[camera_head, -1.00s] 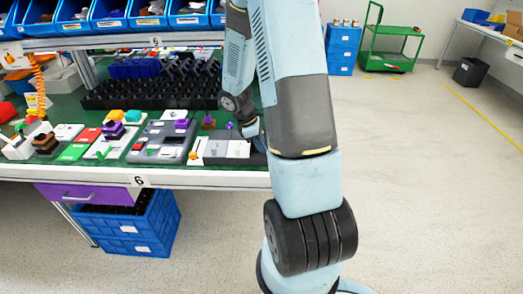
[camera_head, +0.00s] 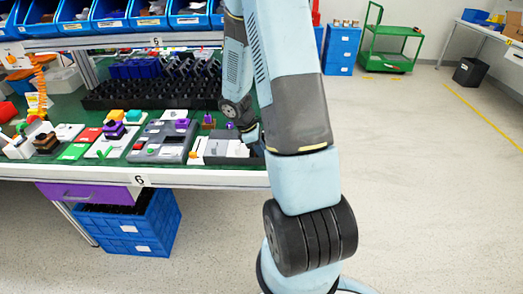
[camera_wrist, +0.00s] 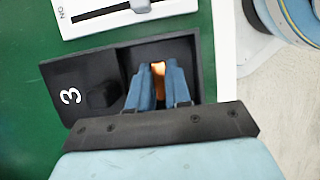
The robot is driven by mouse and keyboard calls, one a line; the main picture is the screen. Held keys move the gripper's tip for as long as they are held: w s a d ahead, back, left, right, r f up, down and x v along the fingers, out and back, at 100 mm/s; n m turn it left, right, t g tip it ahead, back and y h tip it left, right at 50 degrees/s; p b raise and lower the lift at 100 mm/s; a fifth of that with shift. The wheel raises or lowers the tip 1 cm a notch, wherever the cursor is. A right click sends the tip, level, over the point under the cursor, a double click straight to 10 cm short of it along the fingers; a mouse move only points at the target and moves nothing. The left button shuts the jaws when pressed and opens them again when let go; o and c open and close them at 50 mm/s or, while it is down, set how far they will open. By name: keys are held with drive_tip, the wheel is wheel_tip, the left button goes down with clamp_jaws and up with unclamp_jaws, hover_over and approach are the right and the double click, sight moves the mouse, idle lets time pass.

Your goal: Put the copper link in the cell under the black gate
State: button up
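In the wrist view my gripper (camera_wrist: 158,65) has its two blue fingers close together. An orange-copper piece, seemingly the copper link (camera_wrist: 158,70), fills the narrow gap between them, and the fingers appear shut on it. The fingers are over the dark right-hand recess of a black tray (camera_wrist: 60,72) marked 3. How high the link sits is hard to judge. A raised black block (camera_wrist: 103,94) stands left of the fingers; I cannot tell whether it is the black gate. In the head view my gripper is mostly hidden behind my arm at the bench's front right.
In the head view several devices, including a grey panel (camera_head: 150,150), line the bench left of my arm. A black rack (camera_head: 130,95) stands behind.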

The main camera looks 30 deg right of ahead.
drive_tip(key=shift+s+f, duration=0.1)
drive_tip(key=shift+s, duration=0.05)
drive_tip(key=v, duration=1.2)
drive_tip(key=s+a+r+m+t, duration=0.2)
drive_tip(key=s+a+r+m, duration=0.15)
drive_tip(key=r, duration=0.45)
drive_tip(key=s+a+r+m+t, duration=0.2)
drive_tip(key=s+a+r, duration=0.15)
drive_tip(key=r, duration=0.45)
drive_tip(key=s+a+r+m+t+y, duration=0.1)
drive_tip(key=s+a+r+m+t, duration=0.1)
drive_tip(key=s+r, duration=0.2)
drive_tip(key=s+a+r+m+t+y, duration=0.2)
drive_tip(key=s+a+r+m, duration=0.1)
drive_tip(key=s, duration=0.5)
drive_tip(key=shift+s+a+r+m+y, duration=0.15)
drive_tip(key=shift+s+r+m+y, duration=0.15)
drive_tip(key=shift+r, duration=0.55)
drive_tip(key=shift+c, duration=0.3)
